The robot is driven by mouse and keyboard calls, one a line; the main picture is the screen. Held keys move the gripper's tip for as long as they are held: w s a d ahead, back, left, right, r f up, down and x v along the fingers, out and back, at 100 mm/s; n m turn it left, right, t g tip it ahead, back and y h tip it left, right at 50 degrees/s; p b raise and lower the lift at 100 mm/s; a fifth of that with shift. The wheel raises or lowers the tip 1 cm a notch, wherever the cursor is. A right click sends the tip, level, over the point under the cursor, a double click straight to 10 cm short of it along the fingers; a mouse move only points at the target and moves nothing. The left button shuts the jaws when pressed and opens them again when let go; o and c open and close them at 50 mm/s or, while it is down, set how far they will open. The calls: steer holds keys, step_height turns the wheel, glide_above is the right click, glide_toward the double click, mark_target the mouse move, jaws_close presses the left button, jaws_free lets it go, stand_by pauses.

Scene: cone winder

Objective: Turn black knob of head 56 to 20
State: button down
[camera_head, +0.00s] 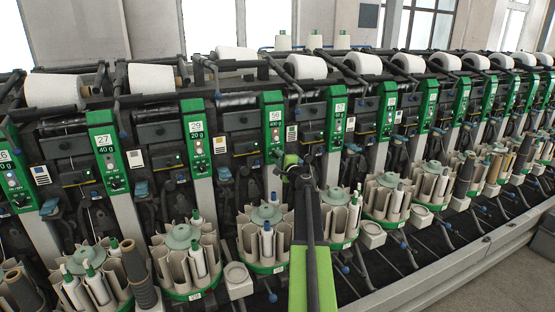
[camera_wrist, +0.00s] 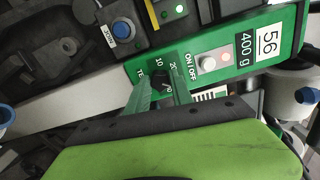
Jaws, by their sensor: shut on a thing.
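Head 56 has a green panel (camera_head: 272,118) near the middle of the head view. The black knob (camera_wrist: 161,76) sits at the panel's lower left, beside the printed 10 and 20. My gripper (camera_wrist: 162,82) has its green fingers on either side of the knob, shut on it. The fingers partly cover the knob, so I cannot tell its setting. In the head view my gripper (camera_head: 282,160) hides the knob.
A white ON/OFF button (camera_wrist: 208,64) is on the same panel, close to the knob. A blue button (camera_wrist: 122,30) is on the dark unit alongside. Neighbouring head 29 (camera_head: 196,135) is to the left. Bobbin carousels (camera_head: 265,215) stand below.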

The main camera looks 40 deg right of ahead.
steer(key=n, duration=1.1)
steer(key=shift+w, duration=0.1)
stand_by(0.4)
steer(key=c, duration=1.1)
jaws_free()
